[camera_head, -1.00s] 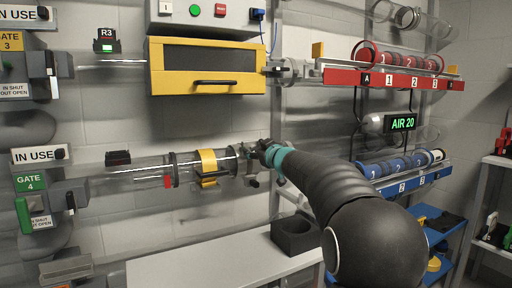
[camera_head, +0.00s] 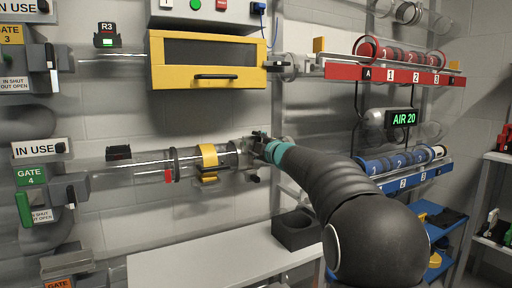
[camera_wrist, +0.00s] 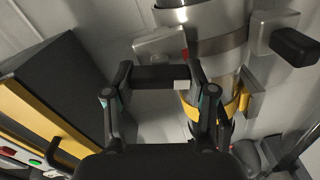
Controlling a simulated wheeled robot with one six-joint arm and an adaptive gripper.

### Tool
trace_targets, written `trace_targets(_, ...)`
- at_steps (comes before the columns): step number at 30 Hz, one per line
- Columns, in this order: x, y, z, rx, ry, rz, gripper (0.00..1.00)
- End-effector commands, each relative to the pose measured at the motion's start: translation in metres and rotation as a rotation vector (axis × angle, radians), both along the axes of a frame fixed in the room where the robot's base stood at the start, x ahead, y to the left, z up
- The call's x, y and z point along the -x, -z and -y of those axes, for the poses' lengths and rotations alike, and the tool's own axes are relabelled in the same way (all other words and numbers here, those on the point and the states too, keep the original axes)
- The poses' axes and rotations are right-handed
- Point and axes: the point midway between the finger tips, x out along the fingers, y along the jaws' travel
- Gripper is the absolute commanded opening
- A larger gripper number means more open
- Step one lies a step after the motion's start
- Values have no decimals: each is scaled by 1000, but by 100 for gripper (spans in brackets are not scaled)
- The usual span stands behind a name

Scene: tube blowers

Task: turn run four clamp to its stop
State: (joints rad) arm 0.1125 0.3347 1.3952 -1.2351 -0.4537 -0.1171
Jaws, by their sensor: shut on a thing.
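The run four tube (camera_head: 135,171) runs level at gate 4, a clear pipe with a yellow band (camera_head: 208,155) around it. My gripper (camera_head: 257,142) is at the right end of this tube, by its grey end fitting. In the wrist view my gripper (camera_wrist: 160,80) has its fingers around a short dark bar (camera_wrist: 157,74), which I take as the clamp's handle. A metal collar (camera_wrist: 218,45) on the tube is just right of the fingers. My gripper hides much of the clamp in the head view, and I cannot tell its exact angle.
A yellow-framed box (camera_head: 208,62) with a dark window hangs above the tube. A red rack (camera_head: 390,73) and a blue rack (camera_head: 405,175) with canisters are at the right. A dark square holder (camera_head: 296,230) stands on the white bench (camera_head: 205,262) below.

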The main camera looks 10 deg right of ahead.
Motion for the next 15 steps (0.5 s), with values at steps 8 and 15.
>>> trace_targets(8,0,1,-1,164,-2,54,21)
trace_targets(15,0,2,-1,236,-2,77,21)
